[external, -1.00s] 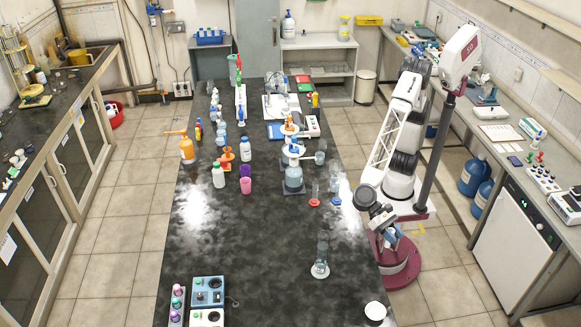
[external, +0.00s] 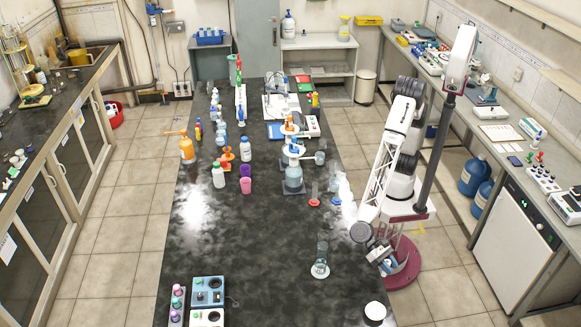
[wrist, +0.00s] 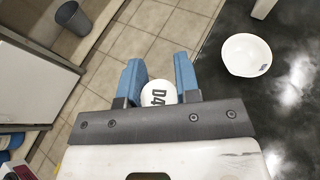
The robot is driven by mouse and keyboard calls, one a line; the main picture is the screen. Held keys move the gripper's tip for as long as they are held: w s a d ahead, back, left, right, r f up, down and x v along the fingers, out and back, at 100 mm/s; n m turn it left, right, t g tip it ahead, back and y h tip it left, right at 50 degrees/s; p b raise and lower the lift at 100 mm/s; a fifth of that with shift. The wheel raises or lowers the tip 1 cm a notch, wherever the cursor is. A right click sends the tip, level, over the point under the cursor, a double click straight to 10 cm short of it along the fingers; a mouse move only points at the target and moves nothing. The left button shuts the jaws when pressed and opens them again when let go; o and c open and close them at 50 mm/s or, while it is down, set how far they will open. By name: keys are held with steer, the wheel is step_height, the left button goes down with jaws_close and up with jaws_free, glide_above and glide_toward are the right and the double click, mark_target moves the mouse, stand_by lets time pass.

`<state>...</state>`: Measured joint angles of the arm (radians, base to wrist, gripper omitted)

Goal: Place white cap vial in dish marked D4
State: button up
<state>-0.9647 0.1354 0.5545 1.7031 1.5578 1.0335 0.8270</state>
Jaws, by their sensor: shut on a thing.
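The white cap vial (wrist: 159,93) sits between the blue fingers of my gripper (wrist: 160,80) in the wrist view. In the external view my gripper (external: 386,264) hangs off the right side of the black bench, and the vial cannot be made out there. A white round dish (wrist: 247,55) is on the bench, ahead and to the right of the fingers in the wrist view. It has a small mark too small to read. In the external view the dish (external: 375,312) is at the bench's near right corner, apart from my gripper.
A clear glass vessel (external: 321,262) stands on a white base on the bench, left of my gripper. Tiled floor (wrist: 165,30) lies below the fingers.

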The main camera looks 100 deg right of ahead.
stand_by(0.3)
glide_above(378, 317)
steer(key=shift+f, duration=0.7)
stand_by(0.4)
steer(key=shift+f, duration=1.75)
steer(key=shift+f, duration=0.2)
steer(key=o, duration=0.9)
steer(key=shift+r, duration=0.2)
